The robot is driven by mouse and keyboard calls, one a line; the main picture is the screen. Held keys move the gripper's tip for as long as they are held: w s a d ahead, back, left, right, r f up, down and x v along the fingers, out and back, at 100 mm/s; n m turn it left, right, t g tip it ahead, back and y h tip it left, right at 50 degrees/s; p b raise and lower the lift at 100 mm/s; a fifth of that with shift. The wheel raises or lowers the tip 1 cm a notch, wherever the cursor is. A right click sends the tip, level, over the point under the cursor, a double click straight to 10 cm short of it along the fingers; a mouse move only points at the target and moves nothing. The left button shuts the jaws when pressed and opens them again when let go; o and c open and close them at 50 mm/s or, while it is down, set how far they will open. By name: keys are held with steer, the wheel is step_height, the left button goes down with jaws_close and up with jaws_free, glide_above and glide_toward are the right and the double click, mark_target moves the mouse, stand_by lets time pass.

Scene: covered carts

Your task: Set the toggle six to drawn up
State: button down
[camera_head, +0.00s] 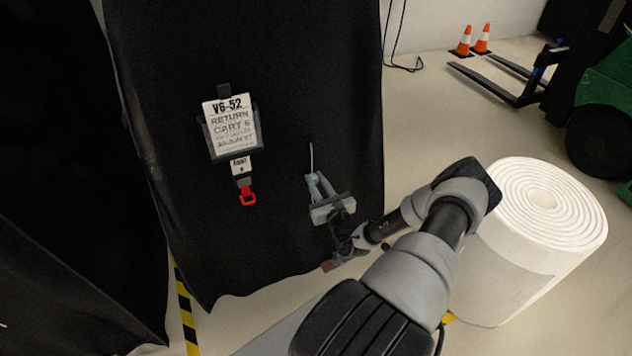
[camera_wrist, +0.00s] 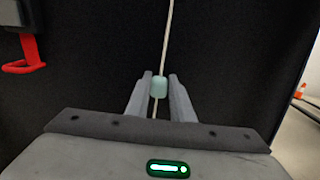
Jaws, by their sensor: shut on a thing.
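A pale green toggle (camera_wrist: 158,87) sits on a thin white cord (camera_wrist: 168,30) that hangs against a black cover (camera_head: 270,60). My gripper (camera_wrist: 159,95) is shut on the toggle, with one finger on each side of it. The cord runs up above the toggle, and a short piece shows below it between the fingers. In the head view the cord (camera_head: 311,157) rises above my gripper (camera_head: 316,186), and the toggle (camera_head: 312,179) is small between the fingertips. The cord's lower end is hidden by my gripper.
A tag reading "RETURN CART 6" (camera_head: 232,126) hangs on the cover, left of my gripper, with a red hook (camera_head: 247,196) below it. A large white roll (camera_head: 500,270) stands at the right. Two orange cones (camera_head: 463,42) and a green forklift (camera_head: 608,108) are farther back.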

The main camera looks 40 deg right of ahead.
step_height(320, 180, up, 5)
steer(key=p, duration=0.3)
steer(key=shift+r, duration=0.1)
steer(key=c, duration=1.5)
jaws_free()
steer(key=p+v, duration=0.1)
steer(key=v, duration=1.6)
steer(key=shift+s+p, duration=0.25)
steer(key=shift+p, duration=0.05)
